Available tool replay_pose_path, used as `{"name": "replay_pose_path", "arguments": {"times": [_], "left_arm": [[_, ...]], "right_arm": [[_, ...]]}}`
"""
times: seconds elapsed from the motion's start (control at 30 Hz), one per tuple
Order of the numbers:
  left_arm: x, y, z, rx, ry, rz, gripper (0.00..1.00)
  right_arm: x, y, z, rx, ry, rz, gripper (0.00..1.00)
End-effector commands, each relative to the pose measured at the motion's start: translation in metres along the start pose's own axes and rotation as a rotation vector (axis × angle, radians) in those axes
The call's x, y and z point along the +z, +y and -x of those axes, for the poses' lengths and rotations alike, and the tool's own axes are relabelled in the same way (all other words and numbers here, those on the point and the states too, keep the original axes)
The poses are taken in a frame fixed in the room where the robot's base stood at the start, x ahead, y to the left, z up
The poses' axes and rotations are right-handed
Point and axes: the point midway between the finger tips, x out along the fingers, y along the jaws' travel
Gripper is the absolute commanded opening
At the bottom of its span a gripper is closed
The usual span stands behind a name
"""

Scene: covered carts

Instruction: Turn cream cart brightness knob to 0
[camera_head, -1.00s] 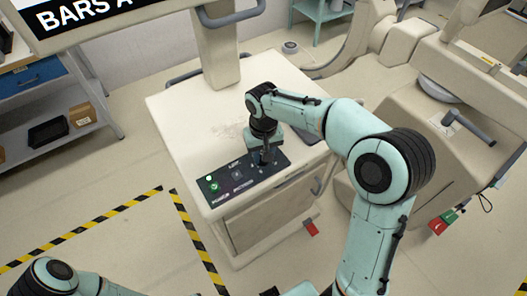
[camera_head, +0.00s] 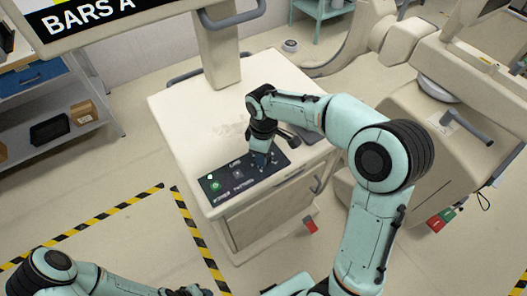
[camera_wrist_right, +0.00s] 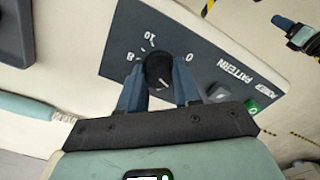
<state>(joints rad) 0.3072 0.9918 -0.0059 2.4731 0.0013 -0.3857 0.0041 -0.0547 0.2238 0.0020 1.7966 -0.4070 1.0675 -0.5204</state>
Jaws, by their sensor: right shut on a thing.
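The cream cart (camera_head: 172,112) stands in the middle of the head view, with a dark control panel (camera_head: 222,190) on its top near the front edge. The round black brightness knob (camera_wrist_right: 158,70) shows in the right wrist view, on a dial marked 8, 10 and 0. My right gripper (camera_wrist_right: 160,84) is shut on the knob, with one blue-grey finger on each side of it. In the head view my right gripper (camera_head: 262,160) is over the panel's right part and hides the knob. The knob's pointer is too small to read surely.
A monitor (camera_head: 95,15) on a column (camera_head: 217,50) rises behind the panel. Other cream equipment (camera_head: 410,120) is at the right. Shelves (camera_head: 60,110) stand at the left.

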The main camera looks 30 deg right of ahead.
Motion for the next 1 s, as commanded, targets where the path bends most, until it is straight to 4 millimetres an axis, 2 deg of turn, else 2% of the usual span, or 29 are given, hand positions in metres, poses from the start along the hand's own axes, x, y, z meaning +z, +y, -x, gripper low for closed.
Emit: {"name": "replay_pose_path", "arguments": {"times": [1.0], "left_arm": [[-0.021,0.015,0.023,0.009,0.026,-0.009,0.43]], "right_arm": [[0.000,0.000,0.001,0.001,0.000,0.936,0.02]]}}
